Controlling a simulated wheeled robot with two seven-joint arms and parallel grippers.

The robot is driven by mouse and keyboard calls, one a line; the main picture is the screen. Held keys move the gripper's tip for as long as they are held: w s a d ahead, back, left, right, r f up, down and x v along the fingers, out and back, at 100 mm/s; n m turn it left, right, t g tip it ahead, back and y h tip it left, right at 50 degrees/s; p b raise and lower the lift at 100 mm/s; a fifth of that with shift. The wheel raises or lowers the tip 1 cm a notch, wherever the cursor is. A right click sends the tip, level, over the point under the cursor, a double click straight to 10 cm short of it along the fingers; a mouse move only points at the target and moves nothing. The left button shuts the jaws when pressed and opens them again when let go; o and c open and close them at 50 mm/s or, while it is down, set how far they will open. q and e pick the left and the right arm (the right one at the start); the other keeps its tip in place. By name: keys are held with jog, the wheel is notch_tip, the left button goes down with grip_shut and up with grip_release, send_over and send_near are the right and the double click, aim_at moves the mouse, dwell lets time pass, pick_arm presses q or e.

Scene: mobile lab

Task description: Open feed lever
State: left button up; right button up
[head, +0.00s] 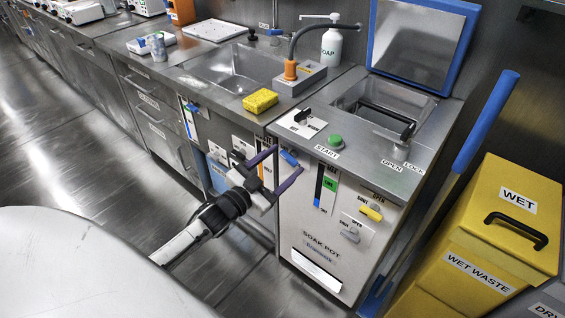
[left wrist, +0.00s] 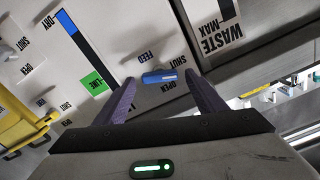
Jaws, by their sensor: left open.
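The feed lever (head: 289,158) is a short blue handle on the white front panel of the soak pot cabinet, below the START button. In the left wrist view the blue handle (left wrist: 160,76) lies beside the printed words FEED, SHUT and OPEN, with one end near SHUT. My left gripper (head: 287,160) reaches in from the lower left. Its two dark purple fingers are spread, one on each side of the lever, as the left wrist view (left wrist: 159,78) also shows. I cannot tell whether either finger touches the handle. My right gripper is not in view.
A yellow lever (head: 371,212) and a grey lever (head: 350,234) are on the same panel. The green START button (head: 335,140) and a yellow sponge (head: 260,101) are on top. A yellow wet waste bin (head: 500,215) stands at right. The floor (head: 70,165) at left is clear.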

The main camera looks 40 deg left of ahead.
pick_arm(q)
jog(key=s, duration=1)
jog(key=shift+a+p, duration=0.35)
jog(key=shift+p, duration=0.1)
dwell(0.7)
dwell(0.8)
